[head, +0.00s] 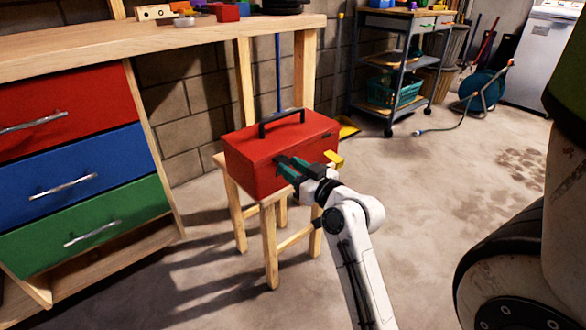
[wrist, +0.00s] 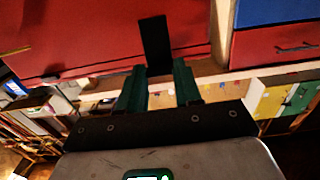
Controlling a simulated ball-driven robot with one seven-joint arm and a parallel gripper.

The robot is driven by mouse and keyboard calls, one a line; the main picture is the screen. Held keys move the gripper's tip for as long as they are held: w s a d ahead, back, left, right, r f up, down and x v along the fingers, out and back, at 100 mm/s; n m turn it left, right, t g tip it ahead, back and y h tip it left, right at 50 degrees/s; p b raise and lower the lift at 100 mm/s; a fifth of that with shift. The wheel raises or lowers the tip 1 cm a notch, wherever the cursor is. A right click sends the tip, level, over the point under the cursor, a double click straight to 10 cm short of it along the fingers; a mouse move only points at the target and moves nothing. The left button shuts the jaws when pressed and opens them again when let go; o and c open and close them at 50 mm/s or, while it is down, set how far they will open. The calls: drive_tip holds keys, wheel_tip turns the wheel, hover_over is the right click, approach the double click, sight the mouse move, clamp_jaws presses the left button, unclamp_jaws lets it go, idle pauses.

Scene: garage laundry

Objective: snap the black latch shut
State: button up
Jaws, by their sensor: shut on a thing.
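A red toolbox (head: 262,144) with a black handle (head: 281,120) on its lid stands on a wooden stool. Its lid looks down. My gripper (head: 285,165) is at the toolbox's front face, its dark teal fingers pointing at it. In the wrist view the black latch (wrist: 153,40) is a flat strip against the red toolbox (wrist: 90,35). Its lower end lies between the tips of my gripper (wrist: 158,72), which are shut on it. In the head view the fingers hide the latch. I cannot tell whether it is fastened.
A yellow latch-like piece (head: 334,159) sticks out at the toolbox's right front, close beside my gripper. The wooden stool (head: 269,235) is small. A workbench with red, blue and green drawers (head: 75,185) stands at left. Open concrete floor (head: 430,210) lies to the right.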

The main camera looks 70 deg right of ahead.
drive_tip(key=shift+c, duration=0.6)
drive_tip(key=r+p, duration=0.1)
drive_tip(key=p, duration=0.2)
drive_tip(key=shift+w+y, duration=0.2)
drive_tip(key=shift+y, duration=0.2)
drive_tip(key=p, duration=0.2)
drive_tip(key=g+p, duration=0.1)
drive_tip(key=p, duration=0.2)
drive_tip(key=shift+w+d+r+y, duration=0.25)
drive_tip(key=shift+w+r+y, duration=0.05)
drive_tip(key=g+p, duration=0.1)
drive_tip(key=p, duration=0.1)
drive_tip(key=shift+w+d+p, duration=0.15)
drive_tip(key=shift+p, duration=0.15)
drive_tip(key=shift+f+g, duration=0.2)
drive_tip(key=shift+g, duration=0.1)
drive_tip(key=o, duration=1.1)
drive_tip(key=shift+c, duration=0.2)
